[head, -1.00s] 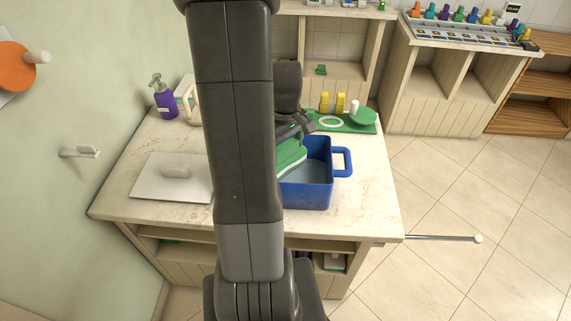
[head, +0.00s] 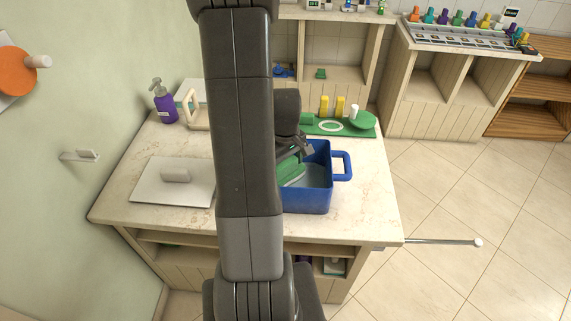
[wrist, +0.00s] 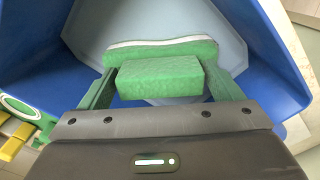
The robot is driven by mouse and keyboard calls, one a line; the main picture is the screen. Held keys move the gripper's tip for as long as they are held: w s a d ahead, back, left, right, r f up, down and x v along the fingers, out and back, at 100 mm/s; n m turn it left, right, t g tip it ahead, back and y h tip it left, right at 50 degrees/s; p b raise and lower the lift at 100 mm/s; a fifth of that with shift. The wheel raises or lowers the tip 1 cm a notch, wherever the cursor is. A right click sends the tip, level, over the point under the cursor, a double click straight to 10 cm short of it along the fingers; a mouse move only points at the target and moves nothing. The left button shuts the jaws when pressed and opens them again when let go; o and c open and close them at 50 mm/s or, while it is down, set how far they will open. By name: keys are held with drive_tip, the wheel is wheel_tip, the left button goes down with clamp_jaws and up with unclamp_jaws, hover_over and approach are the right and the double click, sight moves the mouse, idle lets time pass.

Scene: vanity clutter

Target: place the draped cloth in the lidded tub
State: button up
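The draped cloth (head: 291,173), green with a pale edge band, is inside the blue tub (head: 308,200), tilted near its left wall. In the wrist view the cloth (wrist: 160,78) lies between the two fingers of my gripper (wrist: 160,68), which appear to touch its sides, with the tub's pale blue floor (wrist: 165,18) beyond. In the head view my gripper (head: 298,152) reaches down at the tub's left rear, and my arm hides part of it and of the tub. The lid (head: 172,190), a pale plate with a block handle, lies on the counter left of the tub.
A green tray (head: 362,131) with yellow pieces and a round green part stands behind the tub. A purple pump bottle (head: 163,103) and a beige frame-shaped object (head: 193,112) stand at the back left. The counter (head: 355,218) is clear at the front right.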

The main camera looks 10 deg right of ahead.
drive_tip(key=shift+o, duration=0.9)
drive_tip(key=shift+w+r, duration=0.1)
drive_tip(key=shift+r, duration=0.45)
wheel_tip(320, 180, up, 11)
drive_tip(key=shift+r, duration=0.15)
idle(0.8)
